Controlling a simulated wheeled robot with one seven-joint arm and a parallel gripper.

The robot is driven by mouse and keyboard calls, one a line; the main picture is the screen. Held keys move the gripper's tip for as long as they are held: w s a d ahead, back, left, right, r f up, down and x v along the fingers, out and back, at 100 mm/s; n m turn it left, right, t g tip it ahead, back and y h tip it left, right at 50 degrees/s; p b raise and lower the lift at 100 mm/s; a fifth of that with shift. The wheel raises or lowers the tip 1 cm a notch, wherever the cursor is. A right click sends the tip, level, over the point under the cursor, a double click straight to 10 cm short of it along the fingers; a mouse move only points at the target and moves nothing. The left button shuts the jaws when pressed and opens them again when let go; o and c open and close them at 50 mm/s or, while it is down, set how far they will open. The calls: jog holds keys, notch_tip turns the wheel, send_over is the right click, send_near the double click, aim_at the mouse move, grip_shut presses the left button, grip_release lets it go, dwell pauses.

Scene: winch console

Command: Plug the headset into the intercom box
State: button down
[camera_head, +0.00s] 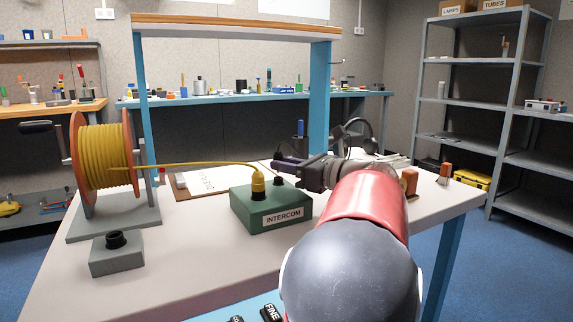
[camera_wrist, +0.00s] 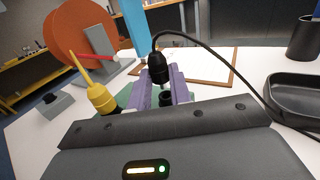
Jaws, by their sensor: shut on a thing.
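The green intercom box (camera_head: 255,215) stands on the table, labelled INTERCOM. A yellow plug (camera_head: 258,184) with a yellow cable sits in its left socket; it also shows in the wrist view (camera_wrist: 101,97). The box's other socket, black (camera_head: 278,182), looks empty and shows between my fingers in the wrist view (camera_wrist: 166,99). My gripper (camera_head: 284,163) is shut on the black headset plug (camera_wrist: 157,66), whose cable arcs up and right. The plug looks upright, close to the black socket and apart from it; exact alignment is unclear. The headset (camera_head: 354,134) is behind my arm.
A cable drum (camera_head: 103,155) stands at the left, its yellow cable running to the box. A grey socket block (camera_head: 117,256) is in front of it. A clipboard (camera_head: 202,182) lies behind the box. A black tray (camera_wrist: 297,96) is at the right in the wrist view.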

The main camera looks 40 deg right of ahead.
jog(key=shift+f, duration=0.5)
dwell(0.7)
jog(key=shift+p, duration=0.65)
dwell(1.1)
